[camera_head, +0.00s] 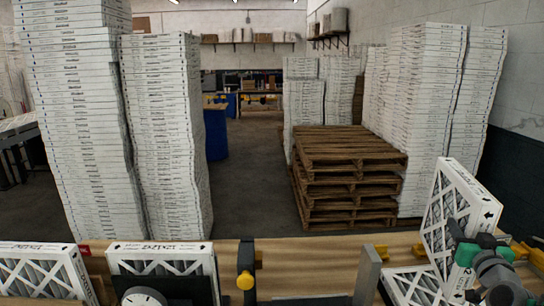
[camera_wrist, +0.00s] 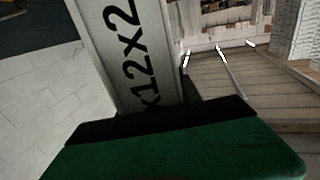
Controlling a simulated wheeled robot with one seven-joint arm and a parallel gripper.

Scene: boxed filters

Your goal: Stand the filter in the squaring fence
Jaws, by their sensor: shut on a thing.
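A white-framed pleated filter (camera_head: 436,222) stands tilted at the right of the bench in the head view. My gripper (camera_head: 468,250), green and black, is shut on its right edge. In the wrist view the filter's white edge (camera_wrist: 125,45), printed "x12x2", runs up from the green-and-black finger (camera_wrist: 170,140); the other finger is hidden there. A second filter (camera_head: 408,288) lies lower, just left of and below the held one. A grey upright plate (camera_head: 368,275) stands left of these; I cannot tell whether it is part of the squaring fence. Whether the held filter touches anything below is unclear.
More white filters stand at the front left (camera_head: 40,270) and beside them (camera_head: 160,258), behind a round dial (camera_head: 144,297). A black post with a yellow knob (camera_head: 246,280) stands mid-bench. Beyond the wooden bench edge (camera_head: 310,262) are tall filter stacks (camera_head: 165,140) and pallets (camera_head: 345,165).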

